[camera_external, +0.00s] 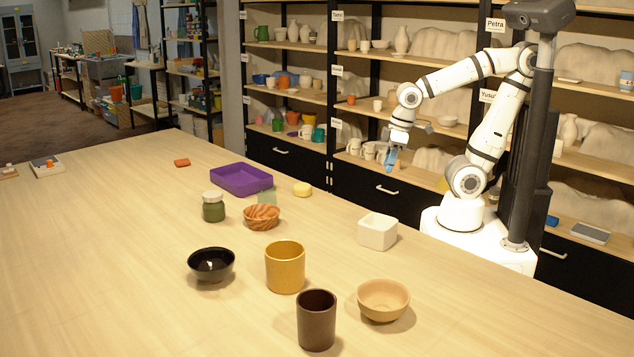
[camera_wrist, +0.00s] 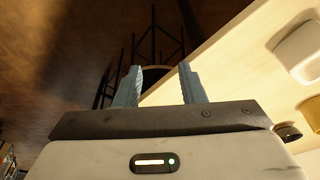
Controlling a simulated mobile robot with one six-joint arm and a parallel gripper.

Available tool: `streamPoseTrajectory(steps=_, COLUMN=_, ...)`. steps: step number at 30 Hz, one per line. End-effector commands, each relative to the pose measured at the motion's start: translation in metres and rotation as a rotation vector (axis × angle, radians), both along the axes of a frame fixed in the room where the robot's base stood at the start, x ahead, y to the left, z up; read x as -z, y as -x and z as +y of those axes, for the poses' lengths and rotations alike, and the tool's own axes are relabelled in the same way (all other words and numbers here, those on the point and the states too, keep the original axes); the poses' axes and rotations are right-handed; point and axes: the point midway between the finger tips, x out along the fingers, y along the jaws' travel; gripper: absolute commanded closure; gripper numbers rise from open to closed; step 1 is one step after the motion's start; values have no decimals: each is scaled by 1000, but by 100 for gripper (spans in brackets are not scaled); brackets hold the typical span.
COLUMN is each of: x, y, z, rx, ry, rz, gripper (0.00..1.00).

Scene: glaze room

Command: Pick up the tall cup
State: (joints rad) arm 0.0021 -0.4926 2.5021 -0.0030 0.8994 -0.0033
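A tall dark brown cup (camera_external: 316,322) stands upright at the front of the wooden table (camera_external: 120,260). A wider mustard-yellow cup (camera_external: 285,268) stands behind it and to its left. My gripper (camera_external: 391,158) is beyond the table's far edge, in front of the shelves and far from both cups. In the wrist view my gripper (camera_wrist: 158,82) shows two separated fingers with nothing between them. I cannot make out the tall brown cup for certain in the wrist view.
A tan bowl (camera_external: 383,300) stands right of the brown cup, a black bowl (camera_external: 211,266) to the left. A white square bowl (camera_external: 377,232), woven-looking bowl (camera_external: 262,217), green jar (camera_external: 213,207) and purple tray (camera_external: 240,180) stand farther back. The table's left side is mostly clear.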

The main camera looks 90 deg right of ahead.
Motion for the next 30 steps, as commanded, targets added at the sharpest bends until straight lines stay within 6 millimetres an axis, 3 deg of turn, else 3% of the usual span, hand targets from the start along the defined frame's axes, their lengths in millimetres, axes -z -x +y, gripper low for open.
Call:
streamPoseTrajectory(steps=7, x=0, y=0, z=0, rx=0, ry=0, rz=0, gripper=62)
streamPoseTrajectory(steps=30, x=0, y=0, z=0, rx=0, ry=0, rz=0, gripper=0)
